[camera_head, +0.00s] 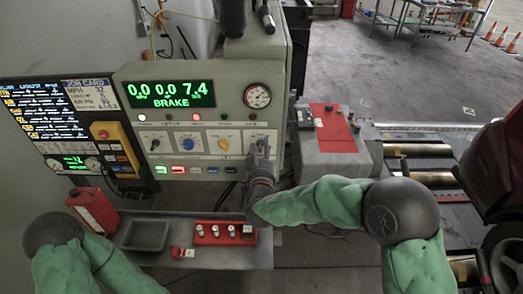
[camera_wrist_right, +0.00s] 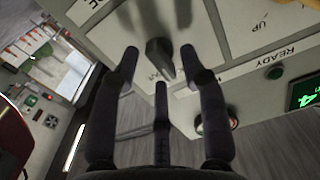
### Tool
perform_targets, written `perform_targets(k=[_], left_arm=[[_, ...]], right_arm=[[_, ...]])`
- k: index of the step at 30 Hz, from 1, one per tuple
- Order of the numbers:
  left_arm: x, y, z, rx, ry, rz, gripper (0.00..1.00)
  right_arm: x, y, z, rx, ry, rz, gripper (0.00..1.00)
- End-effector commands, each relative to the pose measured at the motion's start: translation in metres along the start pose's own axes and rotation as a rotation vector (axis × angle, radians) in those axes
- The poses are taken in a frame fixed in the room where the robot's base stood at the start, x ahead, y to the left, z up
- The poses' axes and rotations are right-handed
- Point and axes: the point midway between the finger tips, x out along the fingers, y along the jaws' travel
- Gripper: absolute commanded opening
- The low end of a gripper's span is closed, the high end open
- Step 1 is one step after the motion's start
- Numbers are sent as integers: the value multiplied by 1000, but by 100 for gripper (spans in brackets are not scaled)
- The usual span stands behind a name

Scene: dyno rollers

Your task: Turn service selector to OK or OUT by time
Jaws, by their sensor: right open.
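The control panel (camera_head: 203,167) of the grey console carries a row of rotary knobs: a black one (camera_head: 155,145), a blue one (camera_head: 188,146), a yellow one (camera_head: 223,145) and, at the right end, one mostly hidden behind my right gripper (camera_head: 260,153). In the wrist view a dark knob (camera_wrist_right: 160,58) lies just beyond the fingers of my right gripper (camera_wrist_right: 158,72), which are spread open around its line. I cannot tell whether they touch it. The labels near it are cut off, so its setting is unreadable. My left gripper is not in view; only its arm shows.
A green display (camera_head: 171,95) reads 0.0, 0.0, 7.4 and BRAKE. A job card screen (camera_head: 73,125) stands left. Below are a red can (camera_head: 92,210), a grey tray (camera_head: 147,235) and a red holder (camera_head: 223,233) on a shelf. A red-topped box (camera_head: 335,133) stands right.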

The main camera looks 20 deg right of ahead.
Motion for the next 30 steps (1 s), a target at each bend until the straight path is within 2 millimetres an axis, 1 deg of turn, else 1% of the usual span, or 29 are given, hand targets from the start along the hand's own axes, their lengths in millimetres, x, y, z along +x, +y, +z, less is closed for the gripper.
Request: perform_targets(k=[2, 3, 5, 6, 7, 8, 14, 20, 26, 30], left_arm=[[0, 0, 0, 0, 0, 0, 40], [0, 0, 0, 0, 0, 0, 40], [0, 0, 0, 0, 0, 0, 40], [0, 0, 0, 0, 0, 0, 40], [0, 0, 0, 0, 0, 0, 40], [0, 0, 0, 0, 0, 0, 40], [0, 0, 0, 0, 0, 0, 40], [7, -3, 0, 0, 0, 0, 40], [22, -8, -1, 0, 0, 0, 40], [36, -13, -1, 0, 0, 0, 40]], right_arm=[[0, 0, 0, 0, 0, 0, 44], [0, 0, 0, 0, 0, 0, 38], [0, 0, 0, 0, 0, 0, 21], [0, 0, 0, 0, 0, 0, 10], [0, 0, 0, 0, 0, 0, 1], [0, 0, 0, 0, 0, 0, 0], [0, 0, 0, 3, 0, 0, 0], [-1, 0, 2, 48, 0, -1, 0], [-1, 0, 4, 165, 1, -1, 0], [-1, 1, 5, 277, 3, -1, 0]])
